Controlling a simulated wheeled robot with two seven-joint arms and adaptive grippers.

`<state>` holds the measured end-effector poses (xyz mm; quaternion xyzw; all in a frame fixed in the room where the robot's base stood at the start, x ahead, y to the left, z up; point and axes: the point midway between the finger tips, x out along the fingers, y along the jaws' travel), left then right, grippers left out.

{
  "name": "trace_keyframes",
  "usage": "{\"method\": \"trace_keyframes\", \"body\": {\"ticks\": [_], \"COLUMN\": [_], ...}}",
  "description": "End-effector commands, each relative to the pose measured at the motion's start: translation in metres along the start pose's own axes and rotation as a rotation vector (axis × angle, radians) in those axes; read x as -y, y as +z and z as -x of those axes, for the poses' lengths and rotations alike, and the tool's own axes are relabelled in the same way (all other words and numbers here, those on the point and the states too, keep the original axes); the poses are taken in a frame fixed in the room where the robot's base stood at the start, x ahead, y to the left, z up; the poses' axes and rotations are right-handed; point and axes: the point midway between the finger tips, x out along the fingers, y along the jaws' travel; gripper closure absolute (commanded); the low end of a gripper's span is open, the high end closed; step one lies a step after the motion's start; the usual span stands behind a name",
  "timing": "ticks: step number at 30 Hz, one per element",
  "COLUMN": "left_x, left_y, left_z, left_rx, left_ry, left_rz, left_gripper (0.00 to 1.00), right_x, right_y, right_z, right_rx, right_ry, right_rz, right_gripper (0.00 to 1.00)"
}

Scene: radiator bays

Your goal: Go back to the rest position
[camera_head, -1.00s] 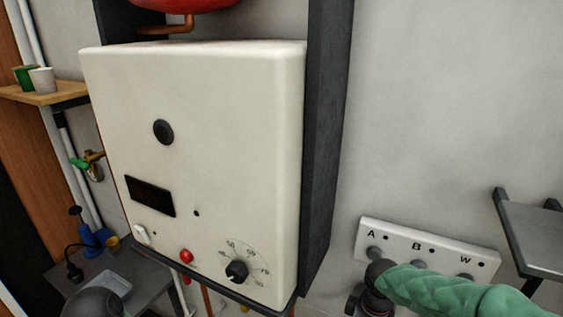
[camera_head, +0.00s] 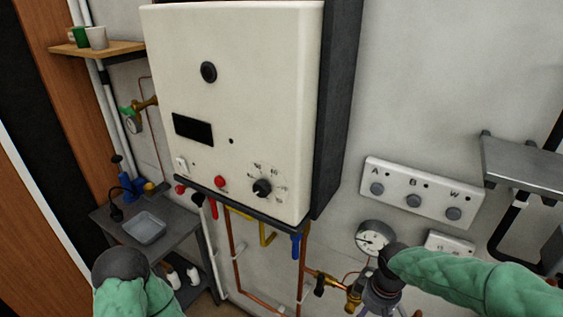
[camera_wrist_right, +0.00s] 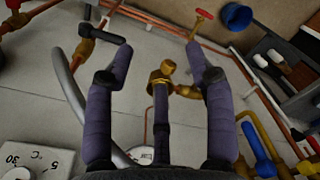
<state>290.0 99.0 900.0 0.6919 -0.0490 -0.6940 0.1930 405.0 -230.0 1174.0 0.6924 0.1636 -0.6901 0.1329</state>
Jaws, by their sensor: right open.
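My right arm, in a green sleeve, comes in from the lower right in the head view. Its gripper (camera_head: 380,300) is at the bottom edge, pointing down and partly cut off, in front of the copper pipes. My left arm (camera_head: 120,270) shows only as a green sleeve with a dark joint at the lower left. Its gripper is out of view.
The white boiler (camera_head: 240,100) hangs on the wall, with copper pipes (camera_head: 235,260) and valves below. A button panel (camera_head: 414,195) and a gauge (camera_head: 372,238) are near my right arm. A grey shelf (camera_head: 525,160) juts out at right; a low table (camera_head: 185,255) stands at left.

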Motion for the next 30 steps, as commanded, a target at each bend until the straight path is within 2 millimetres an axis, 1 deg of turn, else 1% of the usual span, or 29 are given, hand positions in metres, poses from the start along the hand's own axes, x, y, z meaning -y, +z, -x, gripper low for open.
{"method": "trace_keyframes", "body": {"ticks": [1, 5, 8, 11, 14, 15, 17, 18, 20, 21, 23, 24, 26, 27, 29, 30], "left_x": [0.002, 0.005, 0.008, 0.011, 0.016, 0.018, 0.022, 0.025, 0.028, 0.03, 0.034, 0.036, 0.039, 0.042, 0.045, 0.047], "left_y": [0.0, 0.0, 0.0, 0.0, -0.001, -0.002, -0.002, -0.002, -0.002, -0.003, -0.003, -0.003, -0.003, -0.004, -0.004, -0.004], "left_z": [-0.005, -0.013, -0.021, -0.031, -0.045, -0.052, -0.062, -0.069, -0.079, -0.085, -0.095, -0.101, -0.11, -0.117, -0.126, -0.132], "left_rx": [0.0, 0.001, 0.002, 0.002, 0.001, 0.001, 0.001, 0.001, 0.001, 0.001, 0.001, 0.001, 0.001, 0.001, 0.001, 0.001], "left_ry": [0.0, 0.0, 0.0, 0.0, 0.0, 0.0, 0.0, 0.0, 0.0, 0.0, 0.0, 0.0, 0.0, 0.0, 0.0, 0.0], "left_rz": [0.0, 0.0, 0.0, 0.0, 0.0, 0.0, 0.0, 0.0, 0.0, 0.0, 0.0, 0.0, 0.0, 0.0, 0.0, 0.0], "left_gripper": [0.6, 0.6, 0.6, 0.6, 0.6, 0.6, 0.6, 0.6, 0.6, 0.6, 0.6, 0.6, 0.6, 0.6, 0.6, 0.6], "right_x": [0.003, 0.011, 0.018, 0.028, 0.04, 0.047, 0.057, 0.064, 0.073, 0.08, 0.089, 0.096, 0.104, 0.111, 0.119, 0.124], "right_y": [-0.001, -0.005, -0.009, -0.011, -0.013, -0.013, -0.013, -0.012, -0.01, -0.008, -0.004, -0.001, 0.005, 0.009, 0.017, 0.022], "right_z": [-0.012, -0.038, -0.064, -0.094, -0.135, -0.154, -0.185, -0.204, -0.232, -0.251, -0.277, -0.295, -0.321, -0.337, -0.362, -0.377], "right_rx": [0.001, -0.009, -0.018, -0.027, -0.037, -0.041, -0.048, -0.053, -0.059, -0.063, -0.067, -0.069, -0.071, -0.071, -0.071, -0.071], "right_ry": [-0.011, -0.039, -0.066, -0.097, -0.138, -0.157, -0.185, -0.203, -0.227, -0.241, -0.261, -0.272, -0.287, -0.295, -0.304, -0.308], "right_rz": [-0.004, -0.017, -0.033, -0.056, -0.09, -0.109, -0.141, -0.167, -0.204, -0.229, -0.272, -0.3, -0.342, -0.373, -0.419, -0.448], "right_gripper": [0.45, 0.45, 0.45, 0.45, 0.45, 0.45, 0.45, 0.45, 0.45, 0.45, 0.45, 0.45, 0.45, 0.45, 0.45, 0.45]}}
